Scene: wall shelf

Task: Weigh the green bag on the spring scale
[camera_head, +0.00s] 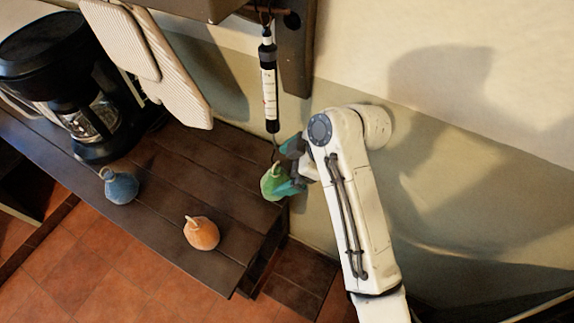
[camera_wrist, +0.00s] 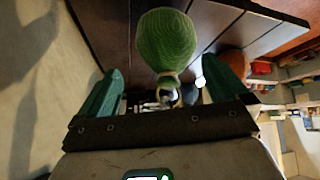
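The spring scale (camera_head: 269,85), a dark tube with a white label, hangs from a bar under the shelf. The green bag (camera_head: 272,184) is straight below it, off the bench top, with a thin line showing between them. My gripper (camera_head: 288,167) is beside the bag's neck. In the wrist view the green bag (camera_wrist: 166,42) lies between and beyond the fingers of my gripper (camera_wrist: 163,76), with clear gaps on both sides. The fingers are spread and touch nothing there. The meeting of bag loop and scale hook is too small to make out.
The wooden bench (camera_head: 168,165) holds a blue bag (camera_head: 121,188), an orange bag (camera_head: 201,233) and a black coffee maker (camera_head: 60,75). Light ribbed boards (camera_head: 165,70) hang left of the scale. The wall is close behind my arm.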

